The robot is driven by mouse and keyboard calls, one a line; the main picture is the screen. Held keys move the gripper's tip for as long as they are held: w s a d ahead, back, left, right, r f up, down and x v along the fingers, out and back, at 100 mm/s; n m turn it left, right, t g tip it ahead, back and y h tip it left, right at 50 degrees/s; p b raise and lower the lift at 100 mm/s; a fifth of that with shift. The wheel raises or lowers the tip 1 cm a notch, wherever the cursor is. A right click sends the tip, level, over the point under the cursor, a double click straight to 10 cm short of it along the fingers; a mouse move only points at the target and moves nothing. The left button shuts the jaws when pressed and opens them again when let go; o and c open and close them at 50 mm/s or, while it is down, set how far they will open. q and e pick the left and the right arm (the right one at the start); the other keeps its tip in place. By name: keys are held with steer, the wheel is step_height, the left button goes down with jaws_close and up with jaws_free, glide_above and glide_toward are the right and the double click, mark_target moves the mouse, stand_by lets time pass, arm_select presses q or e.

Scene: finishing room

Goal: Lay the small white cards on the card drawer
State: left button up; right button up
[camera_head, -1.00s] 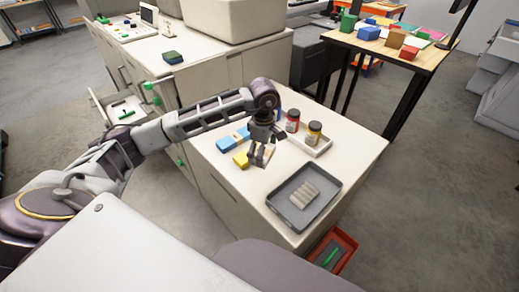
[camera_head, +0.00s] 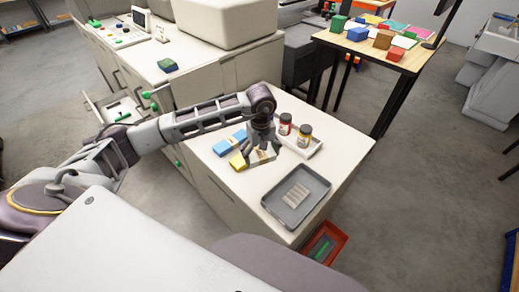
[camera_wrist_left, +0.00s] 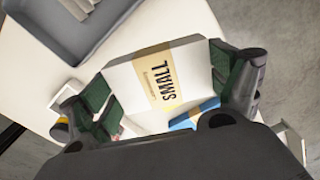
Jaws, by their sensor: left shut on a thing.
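The small white cards show in the left wrist view as a white pack (camera_wrist_left: 140,80) with a tan band reading SMALL. My left gripper (camera_head: 261,158) is shut on this pack, with its green finger pads on either side in the left wrist view (camera_wrist_left: 160,95). In the head view the pack (camera_head: 263,155) is mostly hidden by the fingers, at the white counter top. An open drawer (camera_head: 97,103) with a green item stands out of the cabinet at the left; I cannot tell if it is the card drawer. My right gripper is not in view.
A red bin (camera_head: 335,232) sits low at the front. Bare counter lies at the right.

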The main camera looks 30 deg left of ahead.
mark_target(264, 157)
arm_select(q)
steer(key=m+p, duration=0.1)
steer(key=r+m+p, duration=0.1)
steer(key=m, duration=0.1)
steer(key=r+m+p, duration=0.1)
steer(key=shift+s+d+r+m+p, duration=0.2)
steer(key=shift+s+d+m+p, duration=0.1)
steer(key=shift+d+p, duration=0.1)
steer(key=shift+d+r+m+p, duration=0.2)
steer(key=shift+r+m+p, duration=0.15)
steer(key=shift+m+p, duration=0.45)
steer(key=shift+s+d+r+m+p, duration=0.15)
steer(key=shift+m+p, duration=0.15)
steer(key=shift+m, duration=0.15)
steer(key=shift+s+r+m+p, duration=0.15)
steer(key=shift+m+p, duration=0.1)
steer(key=shift+m, duration=0.2)
steer(key=shift+d+r+m+p, duration=0.1)
steer(key=shift+m+p, duration=0.25)
steer(key=shift+m, duration=0.25)
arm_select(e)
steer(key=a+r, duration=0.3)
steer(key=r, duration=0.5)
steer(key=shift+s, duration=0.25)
